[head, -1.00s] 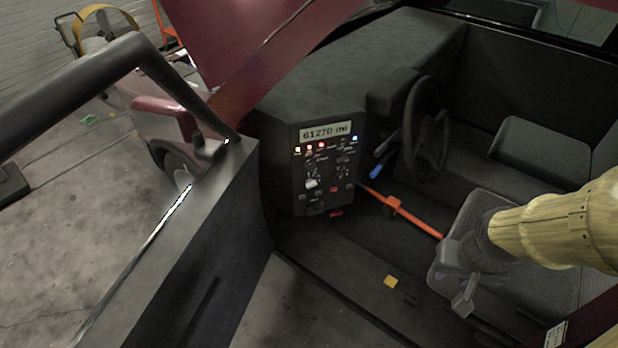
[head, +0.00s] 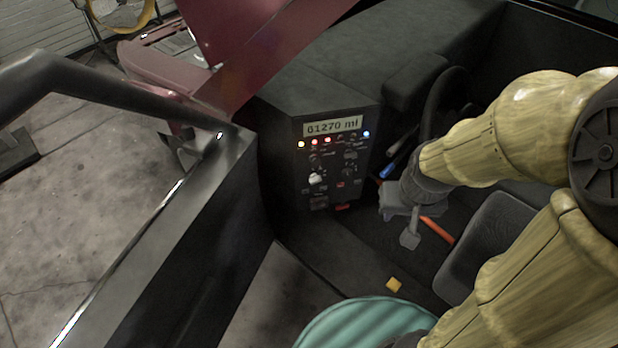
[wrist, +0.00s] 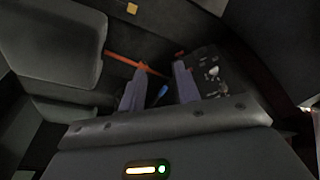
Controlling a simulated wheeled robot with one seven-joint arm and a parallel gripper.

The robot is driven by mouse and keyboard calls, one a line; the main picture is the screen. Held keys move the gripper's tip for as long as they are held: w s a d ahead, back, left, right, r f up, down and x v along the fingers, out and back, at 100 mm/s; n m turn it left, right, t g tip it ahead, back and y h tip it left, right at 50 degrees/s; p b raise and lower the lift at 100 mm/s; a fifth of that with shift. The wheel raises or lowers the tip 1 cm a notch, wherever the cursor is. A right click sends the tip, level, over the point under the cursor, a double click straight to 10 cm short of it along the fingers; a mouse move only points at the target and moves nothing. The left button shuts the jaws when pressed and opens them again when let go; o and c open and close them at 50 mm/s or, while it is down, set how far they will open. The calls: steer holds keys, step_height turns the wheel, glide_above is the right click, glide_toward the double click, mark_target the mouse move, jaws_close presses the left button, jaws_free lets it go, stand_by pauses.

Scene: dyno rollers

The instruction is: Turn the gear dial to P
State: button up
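The dark control panel (head: 330,193) stands inside the open vehicle, with a lit display (head: 333,126) reading about "01270 mi". Small knobs sit on its face. One has a pale pointer (head: 316,179) at the left, and a darker knob (head: 348,174) is to its right. Their markings are too small to read, so I cannot tell which is the gear dial. My gripper (head: 402,226) is to the right of the panel, apart from it. In the wrist view my gripper (wrist: 158,70) has its fingers spread and empty; the panel (wrist: 205,60) shows beyond the right finger.
The open door (head: 215,215) stands left of the panel. The steering wheel (head: 432,105) is behind my arm. An orange bar (head: 437,230) and a blue handle (head: 387,171) are near my gripper. A seat (head: 485,255) is at right, and a yellow block (head: 393,285) lies on the floor.

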steer(key=shift+d, duration=0.1)
steer(key=w+f+m+t+y+b, duration=0.15)
steer(key=w+f+t+b, duration=0.3)
steer(key=w+f, duration=1.05)
steer(key=s+a+f+m+t+y+b, duration=0.1)
steer(key=a+f+m+t+y, duration=0.4)
steer(key=f, duration=0.5)
steer(key=a+t+y+b, duration=0.1)
steer(key=a+y, duration=0.1)
steer(key=y, duration=0.1)
steer(key=shift+s+f+y, duration=0.15)
steer(key=shift+y, duration=0.2)
